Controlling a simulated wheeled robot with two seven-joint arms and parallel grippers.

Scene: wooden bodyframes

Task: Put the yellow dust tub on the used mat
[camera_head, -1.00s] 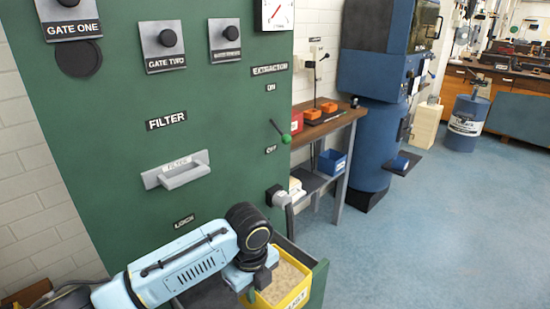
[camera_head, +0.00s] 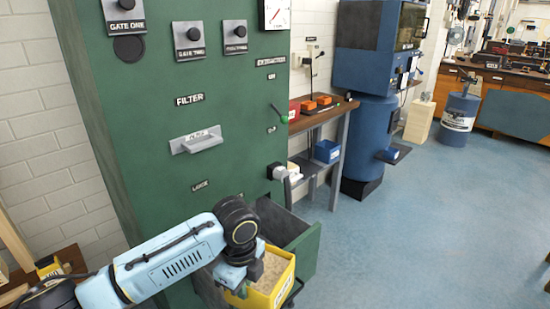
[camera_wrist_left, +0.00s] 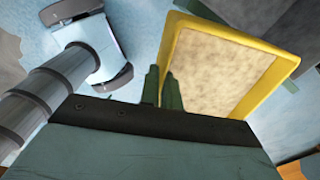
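The yellow dust tub (camera_head: 284,289), filled with pale dust and bearing a label, is at the bottom of the head view, overlapping the near side of the open green drawer (camera_head: 303,254). My left gripper (camera_head: 234,277) is at the tub's left edge. In the left wrist view the two thin fingers of the gripper (camera_wrist_left: 161,88) are close together on either side of the tub's left rim, shut on it; the yellow rim (camera_wrist_left: 225,33) and dust show to the right. My right gripper is not in view. I cannot make out the used mat.
The green extractor cabinet (camera_head: 160,100) stands behind the left arm. A wooden bench (camera_head: 322,116) and a blue machine (camera_head: 372,140) stand beyond it. A small yellow item (camera_head: 49,266) is at the lower left. The blue floor (camera_head: 440,220) on the right is largely clear.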

